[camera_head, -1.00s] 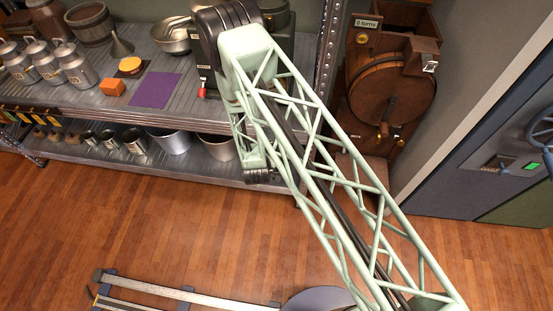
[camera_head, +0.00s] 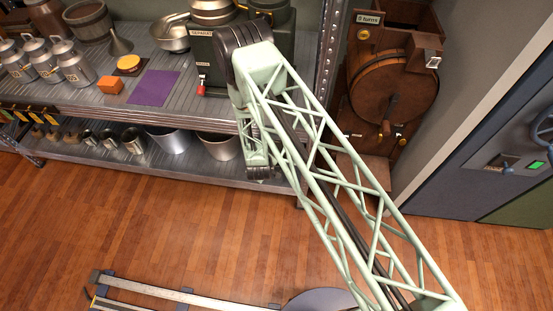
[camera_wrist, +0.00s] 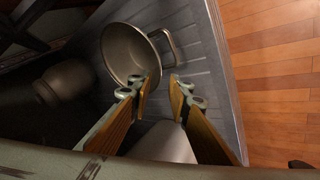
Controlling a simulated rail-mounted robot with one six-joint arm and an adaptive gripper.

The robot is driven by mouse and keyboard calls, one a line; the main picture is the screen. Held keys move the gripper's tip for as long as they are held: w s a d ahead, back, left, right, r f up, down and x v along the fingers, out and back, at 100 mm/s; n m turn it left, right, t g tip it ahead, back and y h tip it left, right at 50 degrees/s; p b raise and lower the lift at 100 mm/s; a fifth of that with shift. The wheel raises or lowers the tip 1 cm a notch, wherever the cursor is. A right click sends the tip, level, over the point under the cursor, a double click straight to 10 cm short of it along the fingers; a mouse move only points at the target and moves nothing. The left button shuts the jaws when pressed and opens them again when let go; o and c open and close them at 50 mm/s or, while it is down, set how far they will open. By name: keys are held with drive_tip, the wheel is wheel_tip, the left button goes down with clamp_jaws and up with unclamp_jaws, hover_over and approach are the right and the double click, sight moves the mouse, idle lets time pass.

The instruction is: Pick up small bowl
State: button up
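My gripper (camera_wrist: 162,82) shows in the wrist view with its two wooden-faced fingers apart and nothing between the tips. A metal vessel with a looped handle (camera_wrist: 112,46) lies just past the fingertips, its open mouth facing the camera. A paler, smooth metal vessel (camera_wrist: 165,143) lies partly hidden between and behind the fingers. In the head view, metal vessels of several sizes stand on the lower shelf, including a wide one (camera_head: 168,139) and another (camera_head: 216,145). A metal bowl (camera_head: 171,38) sits on the upper shelf. I cannot tell which is the small bowl.
The metal shelf edge (camera_wrist: 222,75) borders the wooden floor in the wrist view. A dark rounded vessel (camera_wrist: 66,79) stands at left. On the upper shelf are a purple mat (camera_head: 153,88), an orange block (camera_head: 110,86) and a green machine (camera_head: 205,68). A wooden drum device (camera_head: 385,90) stands at right.

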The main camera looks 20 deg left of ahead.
idle(0.3)
drive_tip(key=shift+b+x, duration=1)
drive_tip(key=shift+x, duration=1.65)
drive_tip(key=shift+w+d+r, duration=0.1)
clamp_jaws()
